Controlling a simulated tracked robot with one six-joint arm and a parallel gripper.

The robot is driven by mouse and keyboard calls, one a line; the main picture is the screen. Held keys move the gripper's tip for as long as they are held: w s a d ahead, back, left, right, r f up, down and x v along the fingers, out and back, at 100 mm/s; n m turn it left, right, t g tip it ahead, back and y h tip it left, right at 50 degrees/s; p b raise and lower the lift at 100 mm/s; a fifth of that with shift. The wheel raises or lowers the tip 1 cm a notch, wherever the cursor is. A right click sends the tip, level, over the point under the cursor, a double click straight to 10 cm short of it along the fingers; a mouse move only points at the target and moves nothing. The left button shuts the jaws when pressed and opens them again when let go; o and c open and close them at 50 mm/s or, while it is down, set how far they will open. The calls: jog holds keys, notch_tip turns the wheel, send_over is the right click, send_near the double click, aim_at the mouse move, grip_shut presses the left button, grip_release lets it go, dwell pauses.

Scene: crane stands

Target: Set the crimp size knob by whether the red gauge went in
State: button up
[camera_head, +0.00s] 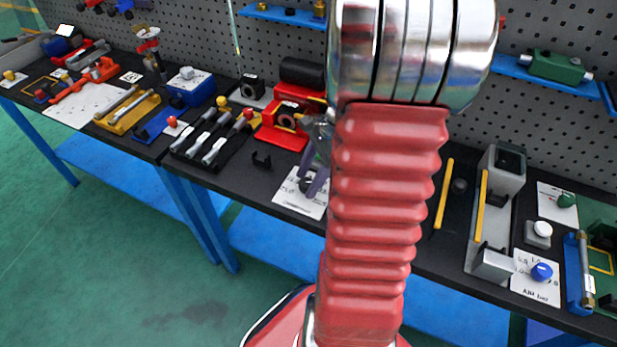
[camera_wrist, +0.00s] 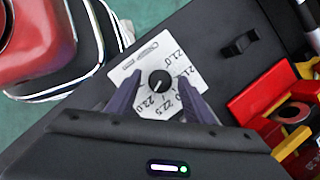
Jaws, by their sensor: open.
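The crimp size knob (camera_wrist: 159,81) is small, round and black, on a white card (camera_wrist: 150,55) printed with a ring of values such as 21.0, 22.5 and 23.0. The setting it points at is too small to read surely. My gripper (camera_wrist: 159,73) is open, with its purple-grey fingers on either side of the knob; I cannot tell whether they touch it. In the head view my gripper (camera_head: 318,172) is over the card (camera_head: 297,201), partly hidden by my arm. A black rack (camera_head: 187,153) holds several grey bars; which is the red gauge is unclear.
A red device with a round opening (camera_head: 286,122) stands left of my gripper; it also shows in the wrist view (camera_wrist: 262,96). A small black bracket (camera_head: 261,160) lies on the bench nearby. A grey fixture (camera_head: 497,200) stands right of my arm.

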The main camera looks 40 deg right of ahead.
jog(key=shift+c, duration=0.5)
jog(key=shift+a, duration=0.1)
jog(key=c, duration=0.9)
